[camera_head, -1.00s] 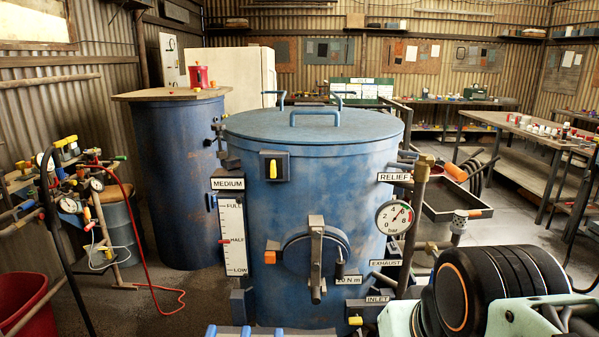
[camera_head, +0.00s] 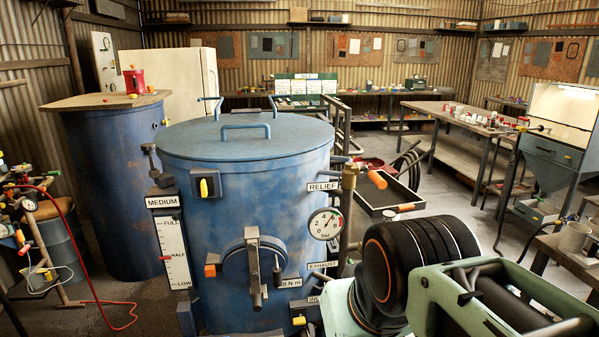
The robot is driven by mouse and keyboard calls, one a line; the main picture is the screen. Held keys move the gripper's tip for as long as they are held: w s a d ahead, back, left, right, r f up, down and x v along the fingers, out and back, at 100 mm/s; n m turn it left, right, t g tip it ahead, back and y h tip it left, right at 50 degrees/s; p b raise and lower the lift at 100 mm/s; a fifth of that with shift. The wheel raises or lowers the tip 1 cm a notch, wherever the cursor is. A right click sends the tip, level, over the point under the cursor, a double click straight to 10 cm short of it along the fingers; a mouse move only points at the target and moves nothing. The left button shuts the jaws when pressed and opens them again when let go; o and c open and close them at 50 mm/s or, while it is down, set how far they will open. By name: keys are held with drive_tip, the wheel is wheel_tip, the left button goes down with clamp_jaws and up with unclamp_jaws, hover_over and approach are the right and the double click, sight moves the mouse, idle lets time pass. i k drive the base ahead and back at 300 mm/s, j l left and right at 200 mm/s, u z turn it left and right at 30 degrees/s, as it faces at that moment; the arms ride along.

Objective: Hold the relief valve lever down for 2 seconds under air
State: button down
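The blue blast pot (camera_head: 255,190) stands in the middle, lid on. Its RELIEF label (camera_head: 323,187) is on the upper right side. Beside the label a brass relief valve (camera_head: 349,180) stands on a pipe. An orange-gripped lever (camera_head: 377,180), apparently the relief lever, slopes down to the right near its top. My green and black arm fills the lower right, below and right of the valve. My gripper's fingers do not show.
The EXHAUST label (camera_head: 322,265) is below the gauge; my arm partly covers the INLET label (camera_head: 314,300). A black tray (camera_head: 385,205) stands behind the valve. A long workbench (camera_head: 450,125) and a blue cabinet (camera_head: 545,165) are at right. A red hose (camera_head: 95,285) lies on the floor at left.

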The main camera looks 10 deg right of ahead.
sight(378, 181)
drive_tip(key=l+u, duration=0.1)
drive_tip(key=l, duration=0.35)
drive_tip(key=k+l+u, duration=0.1)
drive_tip(key=l, duration=0.3)
drive_tip(key=k+l, duration=0.1)
drive_tip(key=l, duration=0.35)
drive_tip(key=l+u, duration=0.15)
drive_tip(key=l, duration=0.25)
drive_tip(key=k+l+u, duration=0.1)
drive_tip(key=l, duration=0.3)
drive_tip(key=k, duration=0.05)
